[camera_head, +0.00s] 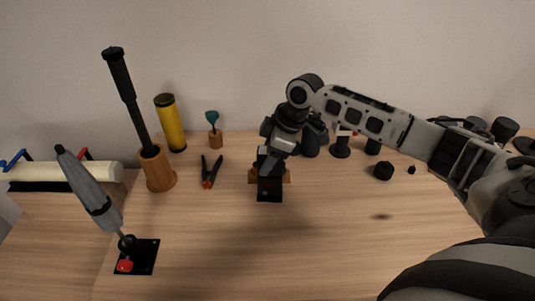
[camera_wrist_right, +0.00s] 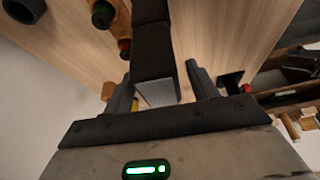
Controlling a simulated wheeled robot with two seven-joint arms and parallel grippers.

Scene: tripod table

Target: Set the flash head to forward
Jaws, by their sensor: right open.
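The flash is a black block (camera_head: 269,188) in front of a small wooden stand (camera_head: 286,176) at the middle of the table; my right gripper hides its upper part. In the right wrist view a dark jointed block with a pale end face, apparently the flash head (camera_wrist_right: 153,62), reaches between the fingers. My right gripper (camera_head: 271,160) comes down over the flash from above. It is open, with one finger on each side of the block in the right wrist view (camera_wrist_right: 160,88); contact cannot be told. My left gripper is not in view.
A grey furled item (camera_head: 88,185) leans above a black plate (camera_head: 144,258) at left. Dark items line the back right. The front middle is clear.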

